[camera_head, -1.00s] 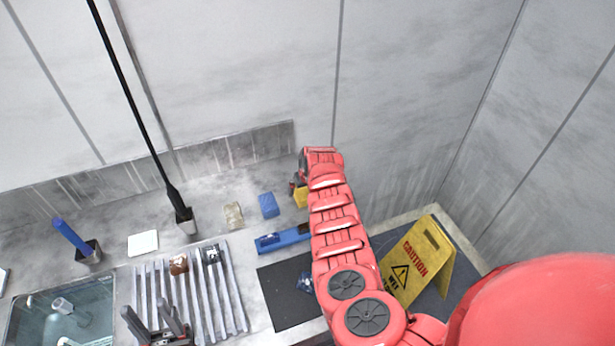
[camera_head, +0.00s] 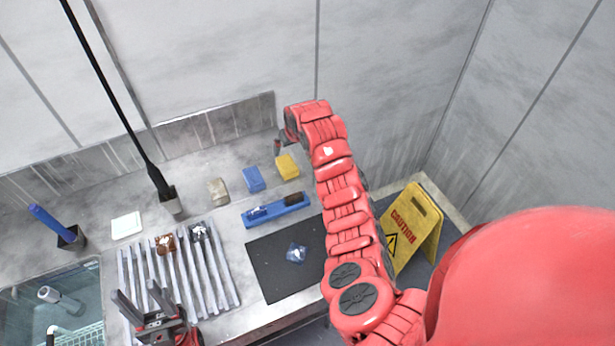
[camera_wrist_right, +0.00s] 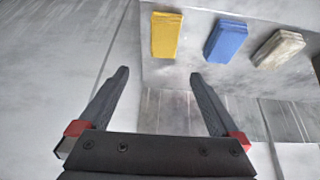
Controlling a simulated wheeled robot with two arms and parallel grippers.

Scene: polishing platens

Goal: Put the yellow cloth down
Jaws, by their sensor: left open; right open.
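The yellow cloth (camera_head: 287,166) lies folded on the counter, at the right end of a row with a blue cloth (camera_head: 253,179) and a beige cloth (camera_head: 218,191). In the right wrist view the yellow cloth (camera_wrist_right: 166,36) lies beyond the fingertips, apart from them. My right gripper (camera_wrist_right: 159,76) is open and empty. In the head view its fingers are mostly hidden by the red wrist, up and back near the wall behind the cloth. My left gripper (camera_head: 145,295) is open and empty over the front of the ribbed rack (camera_head: 222,272).
A blue tray (camera_head: 276,210) with a brush and a black mat (camera_head: 262,267) with a small blue-grey item (camera_head: 296,253) lie in front of the cloths. A sink (camera_head: 85,290) is at left. A yellow caution sign (camera_head: 412,222) stands right, beyond my right arm.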

